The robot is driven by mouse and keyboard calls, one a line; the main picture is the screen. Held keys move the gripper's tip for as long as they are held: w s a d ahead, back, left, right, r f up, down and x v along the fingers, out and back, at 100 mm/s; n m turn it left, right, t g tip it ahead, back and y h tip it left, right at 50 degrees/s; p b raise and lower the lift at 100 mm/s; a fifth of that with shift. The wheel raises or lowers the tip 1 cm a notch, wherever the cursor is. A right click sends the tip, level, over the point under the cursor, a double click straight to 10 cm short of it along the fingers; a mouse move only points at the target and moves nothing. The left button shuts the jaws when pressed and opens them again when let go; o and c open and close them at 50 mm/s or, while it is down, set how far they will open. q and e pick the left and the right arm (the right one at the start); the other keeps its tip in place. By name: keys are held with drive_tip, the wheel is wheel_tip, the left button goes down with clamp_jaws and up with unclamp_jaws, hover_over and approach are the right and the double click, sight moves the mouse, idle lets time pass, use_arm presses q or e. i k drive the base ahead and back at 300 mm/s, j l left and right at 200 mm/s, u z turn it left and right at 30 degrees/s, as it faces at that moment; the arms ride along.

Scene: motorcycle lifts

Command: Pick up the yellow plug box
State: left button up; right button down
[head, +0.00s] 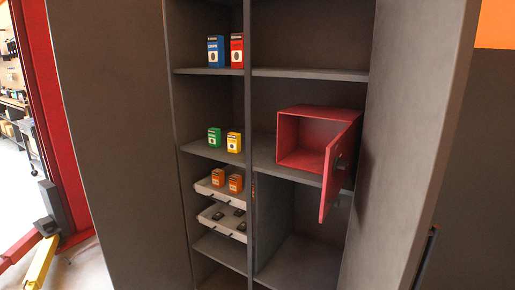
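The yellow plug box (234,142) is a small upright carton with a pale label. It stands on the middle shelf in the left column of the grey cabinet, next to the vertical divider. A green box (214,138) stands just left of it, a small gap apart. Neither of my grippers shows in the head view, and nothing touches the yellow box.
A red open box (299,111) with its door (337,168) swung outward sits right of the divider (248,105). Blue (215,51) and red (237,51) cartons stand above. Orange boxes (218,178) sit in a tray below. Cabinet doors (120,150) stand open at both sides.

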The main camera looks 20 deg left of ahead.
sight(233, 138)
drive_tip(key=i+j+z, duration=0.2)
drive_tip(key=j, duration=0.2)
drive_tip(key=i+j+z, duration=0.15)
drive_tip(key=j, duration=0.3)
drive_tip(key=j+z, duration=0.2)
drive_tip(key=j, duration=0.2)
drive_tip(key=i+j+z, duration=0.15)
drive_tip(key=j, duration=0.35)
